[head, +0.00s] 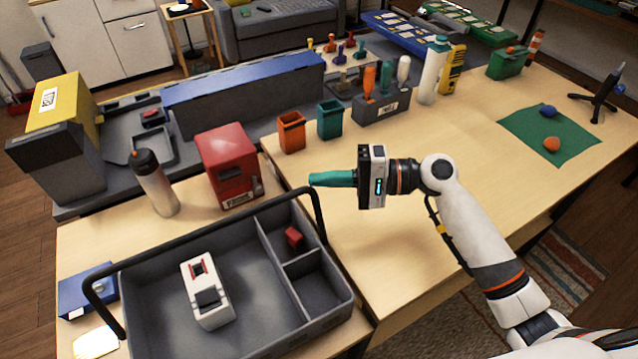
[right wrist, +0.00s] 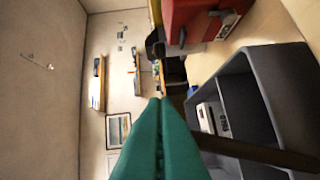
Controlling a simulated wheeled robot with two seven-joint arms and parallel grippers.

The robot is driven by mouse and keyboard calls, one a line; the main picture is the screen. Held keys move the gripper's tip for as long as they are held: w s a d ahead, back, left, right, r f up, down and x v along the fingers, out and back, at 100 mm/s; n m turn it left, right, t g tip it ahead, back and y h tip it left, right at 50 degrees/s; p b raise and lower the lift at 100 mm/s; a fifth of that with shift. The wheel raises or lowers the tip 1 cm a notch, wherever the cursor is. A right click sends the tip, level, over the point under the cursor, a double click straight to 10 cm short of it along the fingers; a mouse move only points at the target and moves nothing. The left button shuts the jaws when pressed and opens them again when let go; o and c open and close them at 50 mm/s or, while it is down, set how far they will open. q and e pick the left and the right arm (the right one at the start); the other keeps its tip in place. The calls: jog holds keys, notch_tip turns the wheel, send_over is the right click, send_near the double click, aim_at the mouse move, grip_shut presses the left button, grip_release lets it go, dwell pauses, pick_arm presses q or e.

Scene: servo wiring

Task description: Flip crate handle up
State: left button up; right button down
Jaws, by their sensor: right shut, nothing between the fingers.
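The grey crate (head: 345,290) stands at the near left of the table and has compartments on its right side. Its black handle (head: 205,236) is raised above the rim, its long bar crossing the crate's far side; its exact tilt is hard to tell. My right gripper (head: 312,180), with teal fingers, is shut and empty by the handle's right corner. In the right wrist view, the shut fingers (right wrist: 160,102) point ahead and the dark handle bar (right wrist: 262,153) runs off to their right. I cannot tell whether they touch. My left gripper is out of view.
The crate holds a white device (head: 207,290) and a small red block (head: 293,237). A red box (head: 228,165) and a bottle (head: 155,183) stand just behind it. Orange (head: 291,132) and teal (head: 330,119) bins stand farther back. The table right of the crate is clear.

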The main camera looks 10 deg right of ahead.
jog(key=s+n+b, duration=0.1)
jog(key=b, duration=0.1)
jog(key=s+d+n+y+b, duration=0.1)
jog(key=s+b, duration=0.1)
jog(key=s+r+n+y+b, duration=0.1)
jog(key=n+b, duration=0.1)
jog(key=shift+s+d+t+b, duration=0.15)
jog(key=shift+s+t+b, duration=0.15)
jog(key=shift+b, duration=0.1)
dwell(0.4)
